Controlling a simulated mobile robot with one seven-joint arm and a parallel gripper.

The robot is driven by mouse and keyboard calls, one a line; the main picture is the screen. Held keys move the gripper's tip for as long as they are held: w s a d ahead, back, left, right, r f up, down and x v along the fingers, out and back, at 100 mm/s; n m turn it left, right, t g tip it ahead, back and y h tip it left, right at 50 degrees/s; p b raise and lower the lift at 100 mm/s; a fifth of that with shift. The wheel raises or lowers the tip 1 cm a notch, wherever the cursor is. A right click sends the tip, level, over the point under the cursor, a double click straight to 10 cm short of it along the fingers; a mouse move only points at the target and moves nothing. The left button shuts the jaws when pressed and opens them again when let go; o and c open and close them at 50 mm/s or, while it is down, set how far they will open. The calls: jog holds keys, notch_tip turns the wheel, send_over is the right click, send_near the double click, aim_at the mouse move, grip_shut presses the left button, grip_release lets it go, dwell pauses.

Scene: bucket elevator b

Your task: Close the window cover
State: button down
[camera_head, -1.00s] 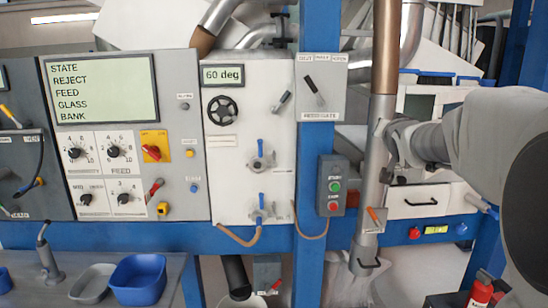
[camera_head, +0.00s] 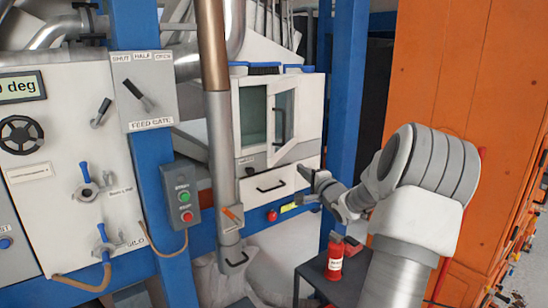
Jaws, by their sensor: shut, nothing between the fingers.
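The window cover (camera_head: 284,120) is a pale framed glass panel on the white cabinet (camera_head: 308,105) right of the vertical pipe. It stands swung open, angled outward at the right side of the dark greenish window opening (camera_head: 253,117). My gripper (camera_head: 306,174) is shut and empty. In the picture it shows below and right of the cover, by the right end of the white drawer (camera_head: 268,186) with a dark handle. I see a gap between the fingertips and the cover in the picture. I cannot tell their distance in depth.
A vertical pipe (camera_head: 222,150) stands left of the cabinet. A blue post (camera_head: 344,100) and a large orange cabinet (camera_head: 440,70) stand to the right. A red bottle (camera_head: 335,258) sits on a dark stand below my arm. A grey start/stop box (camera_head: 181,195) is at left.

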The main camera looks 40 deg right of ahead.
send_near(273, 153)
jog(key=w+d, duration=0.2)
jog(key=d, duration=0.2)
jog(key=shift+w+a+p, duration=0.25)
jog(key=shift+w+a, duration=0.1)
jog(key=shift+w, duration=0.25)
jog(key=shift+w+a+p, duration=0.2)
jog(key=shift+w+a, duration=0.2)
jog(key=shift+w, duration=0.2)
jog(key=shift+w+a, duration=0.2)
jog(key=shift+w, duration=0.35)
